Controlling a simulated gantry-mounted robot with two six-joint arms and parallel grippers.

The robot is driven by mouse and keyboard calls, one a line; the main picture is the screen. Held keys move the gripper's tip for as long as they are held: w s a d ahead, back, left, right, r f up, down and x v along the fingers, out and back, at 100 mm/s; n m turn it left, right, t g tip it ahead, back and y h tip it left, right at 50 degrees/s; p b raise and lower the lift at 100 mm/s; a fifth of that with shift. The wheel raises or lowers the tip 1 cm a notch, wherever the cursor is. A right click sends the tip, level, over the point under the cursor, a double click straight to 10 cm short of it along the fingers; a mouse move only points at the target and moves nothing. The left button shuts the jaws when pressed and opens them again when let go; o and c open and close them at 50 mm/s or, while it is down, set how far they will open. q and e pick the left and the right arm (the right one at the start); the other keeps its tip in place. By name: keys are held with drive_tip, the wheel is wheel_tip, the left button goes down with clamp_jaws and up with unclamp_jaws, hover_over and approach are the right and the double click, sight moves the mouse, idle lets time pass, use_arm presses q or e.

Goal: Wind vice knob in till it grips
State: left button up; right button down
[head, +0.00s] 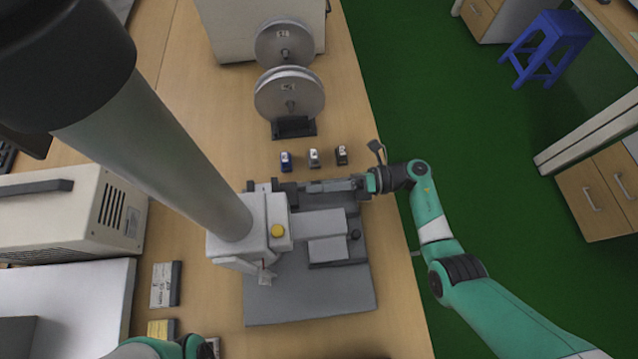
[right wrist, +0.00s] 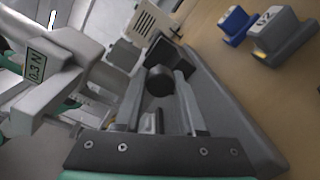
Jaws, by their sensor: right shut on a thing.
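The grey test stand (head: 330,293) stands on the bench, with the dark-jawed vice (head: 291,192) at its far side. My right gripper (head: 318,187) reaches in from the right, level with the bench, with its fingers pointing left toward the vice. In the right wrist view the round dark vice knob (right wrist: 160,81) sits between the two fingertips, and the gripper is shut on it. The knob is hidden by the fingers in the head view. Whether the vice jaws touch anything cannot be made out. Of my left arm only a teal part shows at the bottom edge.
A blue block (head: 286,161), a grey block (head: 314,158) and a black block (head: 341,155) stand just beyond the vice. Two spools (head: 290,95) are farther back. The stand's upright and a gauge labelled 0.3 N (right wrist: 38,66) rise beside the vice.

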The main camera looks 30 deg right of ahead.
drive_tip(key=c, duration=0.5)
unclamp_jaws()
drive_tip(key=shift+d, duration=0.1)
drive_tip(key=v, duration=1.1)
drive_tip(key=shift+s+d, duration=0.1)
drive_tip(key=shift+d, duration=0.1)
